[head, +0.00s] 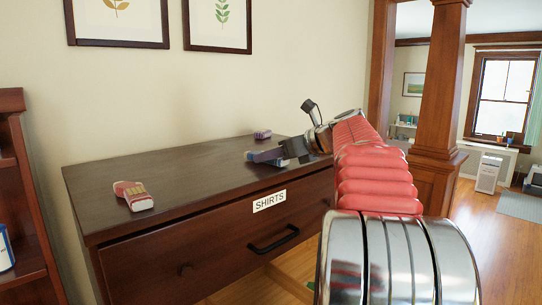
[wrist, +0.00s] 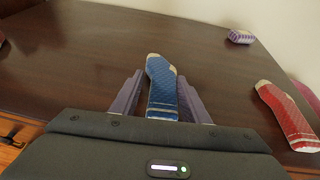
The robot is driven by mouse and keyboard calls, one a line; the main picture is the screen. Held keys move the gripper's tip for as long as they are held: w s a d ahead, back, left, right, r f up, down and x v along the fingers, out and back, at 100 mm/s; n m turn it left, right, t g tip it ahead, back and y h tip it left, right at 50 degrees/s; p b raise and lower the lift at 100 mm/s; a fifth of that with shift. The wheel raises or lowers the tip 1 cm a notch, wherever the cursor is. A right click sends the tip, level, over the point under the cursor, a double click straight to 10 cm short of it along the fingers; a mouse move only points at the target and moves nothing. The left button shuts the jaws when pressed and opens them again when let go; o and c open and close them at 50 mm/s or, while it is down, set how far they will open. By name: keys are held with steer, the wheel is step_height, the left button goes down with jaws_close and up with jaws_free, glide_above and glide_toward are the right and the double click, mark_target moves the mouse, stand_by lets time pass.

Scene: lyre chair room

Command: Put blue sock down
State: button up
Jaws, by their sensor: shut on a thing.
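The blue sock (wrist: 162,88), with pale toe and cuff, is between the two purple-grey fingers of my gripper (wrist: 158,97) in the wrist view. The gripper is shut on it, and the sock's toe end sticks out ahead of the fingers. In the head view my gripper (head: 265,156) is low over the right part of the dark wooden dresser top (head: 200,168), reaching left.
A red sock (head: 133,195) lies at the dresser's left. A purple sock (head: 262,134) lies near the wall. Another red sock (wrist: 287,115) lies right of my gripper in the wrist view. The front drawer is labelled SHIRTS (head: 269,201). The dresser top's middle is clear.

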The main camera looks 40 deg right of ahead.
steer(key=shift+f, duration=0.15)
steer(key=o, duration=1)
steer(key=v, duration=1.3)
steer(key=shift+s+d, duration=0.1)
steer(key=shift+s, duration=0.3)
steer(key=shift+w, duration=0.1)
